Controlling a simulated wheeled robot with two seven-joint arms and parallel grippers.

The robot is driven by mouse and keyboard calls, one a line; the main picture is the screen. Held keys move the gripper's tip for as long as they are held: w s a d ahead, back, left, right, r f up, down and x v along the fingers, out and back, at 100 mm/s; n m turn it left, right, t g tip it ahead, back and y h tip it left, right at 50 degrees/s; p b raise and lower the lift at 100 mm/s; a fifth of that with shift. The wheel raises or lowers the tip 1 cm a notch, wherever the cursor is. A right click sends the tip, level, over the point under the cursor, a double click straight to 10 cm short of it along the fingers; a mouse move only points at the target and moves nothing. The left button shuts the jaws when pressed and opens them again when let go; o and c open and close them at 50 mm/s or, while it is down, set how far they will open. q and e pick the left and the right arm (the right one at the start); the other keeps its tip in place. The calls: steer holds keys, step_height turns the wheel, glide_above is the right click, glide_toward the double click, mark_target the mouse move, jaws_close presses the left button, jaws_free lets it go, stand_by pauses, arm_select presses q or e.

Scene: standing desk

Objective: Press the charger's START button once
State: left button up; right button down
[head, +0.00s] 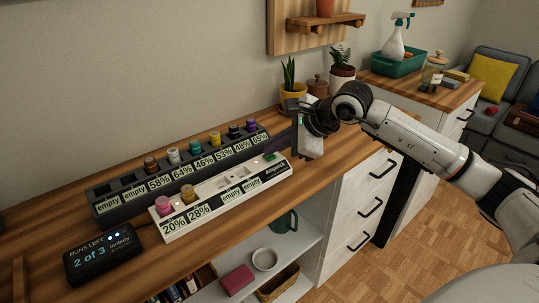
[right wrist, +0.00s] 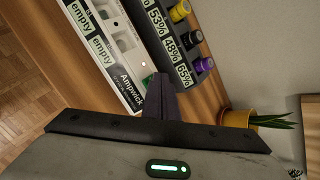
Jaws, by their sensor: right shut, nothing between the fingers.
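The charger (head: 215,205) is a long white unit on the wooden desk, marked "Ampwick". Its slot labels read 20%, 28%, empty and empty, with a pink and an amber cell in the first two slots. A green button (head: 270,157) is on its far right end, but I cannot read its marking. The charger also shows in the right wrist view (right wrist: 122,50). My right gripper (right wrist: 164,82) is shut and empty near the charger's labelled end, and I cannot tell if it touches. It also shows in the head view (head: 296,132), right of the button. My left gripper is not in view.
A dark rack (head: 105,208) with several coloured cells stands behind the charger. A black display (head: 103,252) reads "RUNS LEFT 2 of 3". A potted plant (head: 292,92) stands behind my right gripper. Bare desk lies along the front.

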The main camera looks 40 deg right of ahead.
mark_target(274, 157)
stand_by(0.4)
steer(key=shift+r+p, duration=0.5)
steer(key=shift+r, duration=0.3)
steer(key=shift+r, duration=0.1)
step_height(274, 157, up, 5)
steer(key=p, duration=0.3)
stand_by(0.8)
